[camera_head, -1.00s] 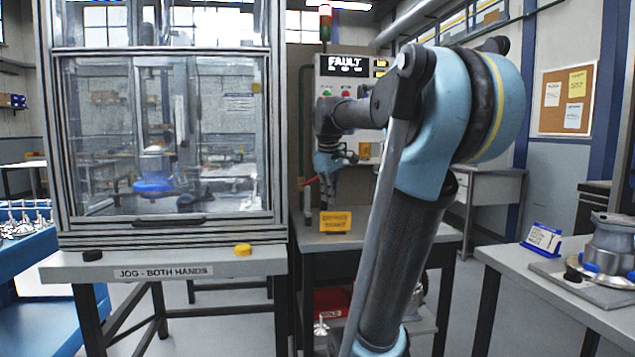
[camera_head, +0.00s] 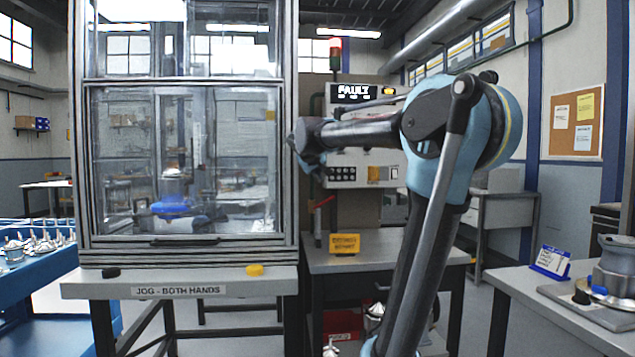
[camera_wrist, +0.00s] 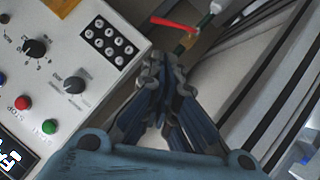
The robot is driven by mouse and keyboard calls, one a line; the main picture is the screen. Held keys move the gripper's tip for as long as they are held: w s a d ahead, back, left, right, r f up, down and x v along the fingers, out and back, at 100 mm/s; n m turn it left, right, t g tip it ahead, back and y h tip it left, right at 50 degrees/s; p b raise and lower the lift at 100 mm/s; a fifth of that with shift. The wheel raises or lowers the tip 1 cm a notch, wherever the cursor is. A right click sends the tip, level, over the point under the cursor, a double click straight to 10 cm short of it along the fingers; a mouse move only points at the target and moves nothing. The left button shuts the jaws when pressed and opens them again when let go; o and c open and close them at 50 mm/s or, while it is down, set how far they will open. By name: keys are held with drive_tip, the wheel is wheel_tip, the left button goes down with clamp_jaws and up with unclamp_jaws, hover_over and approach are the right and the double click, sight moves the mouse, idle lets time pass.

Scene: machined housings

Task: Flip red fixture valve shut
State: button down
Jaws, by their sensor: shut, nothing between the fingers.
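The red valve lever (camera_head: 325,201) shows as a small slanted red bar at the back of the small table, beside the press enclosure. In the wrist view the red lever (camera_wrist: 175,23) sticks out to the left from a pipe fitting (camera_wrist: 206,22), beyond my fingertips. My gripper (camera_head: 305,158) is above the lever, close to the enclosure's right frame post, with a gap below it. In the wrist view my gripper (camera_wrist: 164,62) has its fingers together and holds nothing. The valve body is small and partly unclear.
The glazed press enclosure (camera_head: 285,200) stands directly left of my gripper. A control panel (camera_head: 345,160) with a FAULT display is behind my arm. A yellow sign (camera_head: 345,244) stands on the small table (camera_head: 375,256). A side table (camera_head: 535,290) is at right.

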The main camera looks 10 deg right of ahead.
approach(324, 202)
drive_tip(key=w+d, duration=0.3)
drive_tip(key=w, duration=0.4)
drive_tip(key=shift+w+f, duration=0.1)
drive_tip(key=shift+w, duration=0.05)
